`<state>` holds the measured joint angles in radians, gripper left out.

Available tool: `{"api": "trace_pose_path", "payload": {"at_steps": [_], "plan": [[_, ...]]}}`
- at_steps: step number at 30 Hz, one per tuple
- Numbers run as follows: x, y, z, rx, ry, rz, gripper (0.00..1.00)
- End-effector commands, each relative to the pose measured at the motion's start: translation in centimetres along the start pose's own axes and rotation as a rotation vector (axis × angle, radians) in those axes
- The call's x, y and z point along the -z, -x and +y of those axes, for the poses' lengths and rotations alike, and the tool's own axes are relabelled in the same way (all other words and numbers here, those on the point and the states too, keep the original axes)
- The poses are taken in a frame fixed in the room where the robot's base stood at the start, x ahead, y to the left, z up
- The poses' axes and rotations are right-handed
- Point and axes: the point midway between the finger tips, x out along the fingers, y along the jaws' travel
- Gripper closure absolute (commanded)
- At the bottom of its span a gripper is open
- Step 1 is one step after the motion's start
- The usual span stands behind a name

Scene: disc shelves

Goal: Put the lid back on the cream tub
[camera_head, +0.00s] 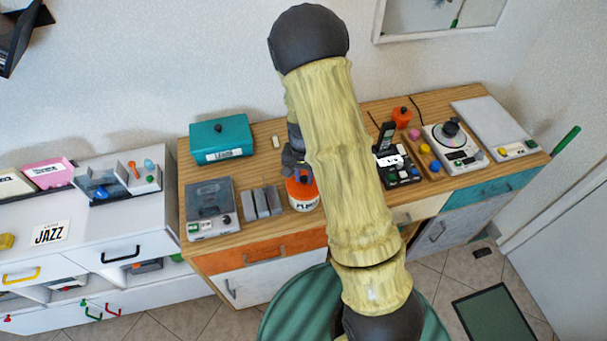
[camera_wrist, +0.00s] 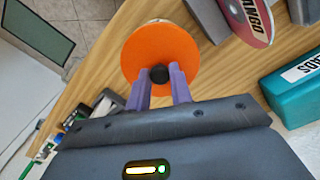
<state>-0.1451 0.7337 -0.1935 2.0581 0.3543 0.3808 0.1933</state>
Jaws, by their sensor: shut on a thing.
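The cream tub (camera_head: 304,204) stands near the front edge of the wooden cabinet top and has a dark-lettered label. Its orange lid (camera_head: 301,188) is over the tub's mouth. In the wrist view the round orange lid (camera_wrist: 150,42) faces me and hides nearly all of the tub; a thin pale edge shows beyond it. My gripper (camera_wrist: 160,76) is shut on the lid's black knob (camera_wrist: 159,73), one purple finger on each side. In the head view my arm partly covers my gripper (camera_head: 293,165). I cannot tell whether the lid is fully seated or slightly raised.
Grey upright blocks (camera_head: 262,202) and a turntable-like box (camera_head: 212,207) stand left of the tub. A teal box (camera_head: 222,140) is behind. A black device (camera_head: 398,168) and a small orange lidded pot (camera_head: 402,116) are to the right.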

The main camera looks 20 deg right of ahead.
Motion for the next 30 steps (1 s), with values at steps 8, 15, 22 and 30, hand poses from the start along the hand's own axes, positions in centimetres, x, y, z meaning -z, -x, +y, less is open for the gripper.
{"api": "trace_pose_path", "payload": {"at_steps": [8, 15, 22, 30], "plan": [[0.01, 0.0, 0.0, 0.0, 0.0, 0.0, 0.73], [0.01, -0.01, 0.01, 0.0, 0.0, 0.0, 0.53], [0.0, -0.01, 0.01, 0.0, 0.0, 0.0, 0.31], [0.01, 0.13, 0.01, 0.0, 0.0, 0.0, 0.31]]}}
